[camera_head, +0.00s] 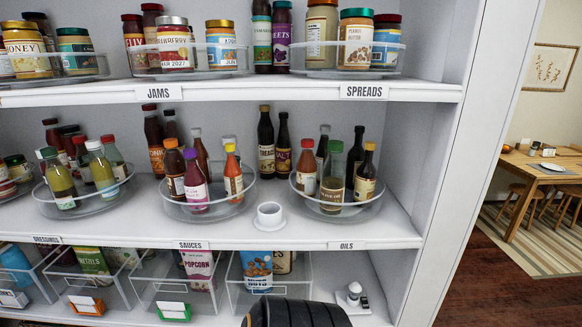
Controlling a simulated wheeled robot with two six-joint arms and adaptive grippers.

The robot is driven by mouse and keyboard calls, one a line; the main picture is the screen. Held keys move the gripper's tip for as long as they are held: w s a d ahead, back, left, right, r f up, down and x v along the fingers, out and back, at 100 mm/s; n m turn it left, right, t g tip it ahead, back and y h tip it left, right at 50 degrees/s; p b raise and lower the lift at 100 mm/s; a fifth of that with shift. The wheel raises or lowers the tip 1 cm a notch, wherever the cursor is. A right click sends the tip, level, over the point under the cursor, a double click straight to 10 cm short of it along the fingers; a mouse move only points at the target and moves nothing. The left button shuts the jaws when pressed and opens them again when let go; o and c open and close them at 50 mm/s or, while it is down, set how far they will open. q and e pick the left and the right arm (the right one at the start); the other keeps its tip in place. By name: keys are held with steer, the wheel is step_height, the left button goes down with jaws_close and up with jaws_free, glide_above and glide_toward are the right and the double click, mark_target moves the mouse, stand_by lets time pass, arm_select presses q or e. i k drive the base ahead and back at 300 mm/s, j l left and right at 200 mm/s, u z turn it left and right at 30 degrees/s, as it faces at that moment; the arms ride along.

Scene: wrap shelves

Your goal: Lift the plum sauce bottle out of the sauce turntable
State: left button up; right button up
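The sauce turntable (172,207) is a clear round tray on the middle shelf, above the SAUCES label (193,245). A bottle with a purple cap and magenta body (196,196) stands upright at its front; it looks like the plum sauce, but its label is too small to read. A dark bottle with an orange-brown cap (174,172) stands left of it, partly overlapping it in view. More bottles stand behind. Neither gripper's fingers are in view.
The dressings turntable (80,211) stands left, the oils turntable (332,210) right. A small white cup-like holder (269,215) stands between sauces and oils. The jam shelf (240,90) hangs above, clear bins (170,290) sit below. A black ribbed shape (297,314) is at the bottom edge.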

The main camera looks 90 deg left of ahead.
mark_target(195, 183)
steer(key=k+j+u, duration=0.1)
steer(key=k, duration=0.45)
steer(key=k+j+u, duration=0.15)
steer(key=k, duration=0.35)
steer(key=k+j+u, duration=0.1)
steer(key=k, duration=0.4)
steer(key=k+j+u, duration=0.15)
steer(key=k, duration=0.4)
steer(key=k+l+u, duration=0.1)
steer(key=k, duration=0.35)
steer(key=i+j, duration=0.35)
